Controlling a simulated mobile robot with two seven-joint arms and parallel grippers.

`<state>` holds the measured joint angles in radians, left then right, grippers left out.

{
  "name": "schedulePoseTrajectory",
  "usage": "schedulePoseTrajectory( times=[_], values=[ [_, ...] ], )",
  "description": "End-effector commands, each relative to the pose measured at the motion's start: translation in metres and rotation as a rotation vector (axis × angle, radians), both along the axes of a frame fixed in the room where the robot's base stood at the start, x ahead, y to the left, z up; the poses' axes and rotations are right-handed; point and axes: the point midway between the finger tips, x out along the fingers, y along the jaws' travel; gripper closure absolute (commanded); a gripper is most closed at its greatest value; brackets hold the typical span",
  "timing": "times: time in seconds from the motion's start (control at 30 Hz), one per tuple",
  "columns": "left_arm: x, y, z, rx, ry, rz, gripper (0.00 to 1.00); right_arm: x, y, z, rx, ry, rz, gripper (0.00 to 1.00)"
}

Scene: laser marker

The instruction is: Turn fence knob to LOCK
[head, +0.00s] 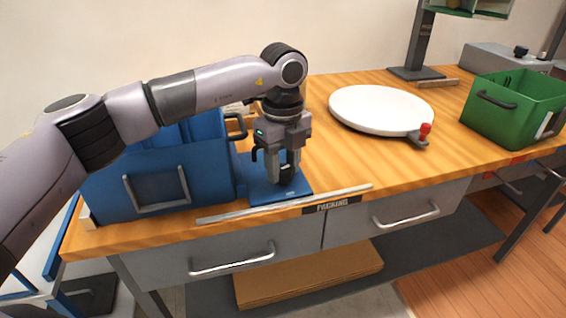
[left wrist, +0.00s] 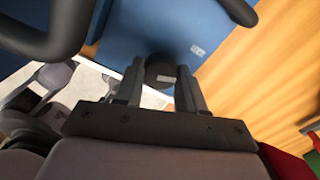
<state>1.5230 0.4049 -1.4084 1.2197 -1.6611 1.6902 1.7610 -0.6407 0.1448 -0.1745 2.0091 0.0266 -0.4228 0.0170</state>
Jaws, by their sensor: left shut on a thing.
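The black fence knob (head: 286,177) stands on a flat blue plate (head: 262,189) near the table's front edge. My left gripper (head: 284,174) points down at the plate, its fingers around the knob and shut on it. In the left wrist view, the dark round knob (left wrist: 160,70) sits between the two fingers of the left gripper (left wrist: 160,82), with a small light mark on it. Any LOCK marking cannot be made out. My right gripper is not in view.
A blue bin (head: 155,190) stands left of the plate. A metal strip (head: 285,204) runs along the front edge. A white round disc (head: 380,108) with a red knob (head: 425,129) lies to the right. A green bin (head: 515,108) stands far right. Wood between plate and disc is clear.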

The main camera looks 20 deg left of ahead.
Motion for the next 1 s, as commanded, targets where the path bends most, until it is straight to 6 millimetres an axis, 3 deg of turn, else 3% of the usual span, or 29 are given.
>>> schedulePoseTrajectory(
  times=[0.33, 0.9, 0.93, 1.0],
  values=[
    [0.0011, 0.0013, 0.0019, 0.002, -0.005, 0.152, 0.91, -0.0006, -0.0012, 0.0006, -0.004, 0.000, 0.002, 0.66],
    [0.0013, 0.0015, 0.0019, 0.002, -0.005, 0.183, 0.91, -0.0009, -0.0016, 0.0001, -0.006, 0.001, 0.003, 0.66],
    [0.0013, 0.0015, 0.0019, 0.002, -0.005, 0.183, 0.54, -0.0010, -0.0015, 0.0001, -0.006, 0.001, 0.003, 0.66],
    [0.0011, 0.0014, 0.0018, 0.001, -0.004, 0.182, 0.35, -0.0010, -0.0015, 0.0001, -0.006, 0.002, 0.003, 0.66]
  ],
)
